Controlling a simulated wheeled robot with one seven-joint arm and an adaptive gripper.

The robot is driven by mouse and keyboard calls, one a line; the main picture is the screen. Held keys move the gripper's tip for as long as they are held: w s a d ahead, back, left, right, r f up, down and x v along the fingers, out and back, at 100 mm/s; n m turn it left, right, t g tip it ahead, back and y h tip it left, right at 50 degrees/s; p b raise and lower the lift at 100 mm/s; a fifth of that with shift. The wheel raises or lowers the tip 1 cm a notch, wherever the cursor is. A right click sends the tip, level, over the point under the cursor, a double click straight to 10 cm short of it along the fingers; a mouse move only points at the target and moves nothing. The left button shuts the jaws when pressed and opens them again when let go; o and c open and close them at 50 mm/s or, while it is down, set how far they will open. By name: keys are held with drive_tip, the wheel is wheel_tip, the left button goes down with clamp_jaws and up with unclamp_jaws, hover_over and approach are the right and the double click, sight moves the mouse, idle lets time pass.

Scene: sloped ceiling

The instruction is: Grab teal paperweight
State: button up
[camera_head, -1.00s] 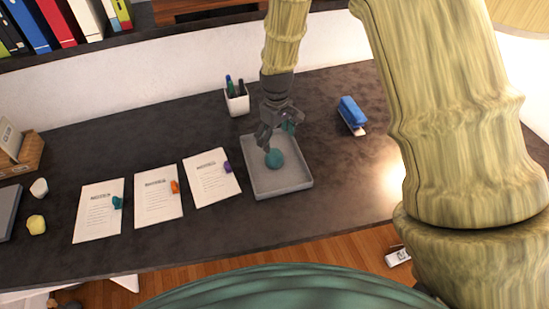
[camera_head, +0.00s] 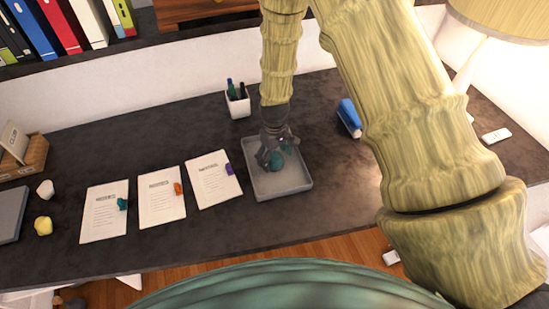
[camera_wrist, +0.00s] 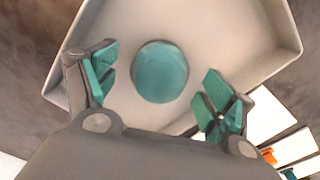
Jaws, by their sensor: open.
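The teal paperweight (camera_head: 276,160) is a rounded lump in the grey tray (camera_head: 290,188) on the dark desk. In the wrist view the paperweight (camera_wrist: 160,71) shows as a teal disc on the tray floor, just beyond and between my fingertips. My gripper (camera_head: 273,155) is over the tray, close above the paperweight. Its two teal-padded fingers (camera_wrist: 161,92) are spread wide on either side, and nothing is held. Whether a finger touches the paperweight cannot be told.
Three paper sheets (camera_head: 163,197) with small coloured clips lie left of the tray. A white pen cup (camera_head: 237,105) stands behind it, and a blue stapler (camera_head: 349,117) lies to the right. White (camera_head: 45,189) and yellow (camera_head: 43,226) lumps sit at the far left.

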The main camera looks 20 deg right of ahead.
drive_tip(key=shift+f, duration=0.75)
drive_tip(key=c, duration=1.3)
drive_tip(key=shift+c, duration=0.4)
drive_tip(key=shift+r, duration=0.1)
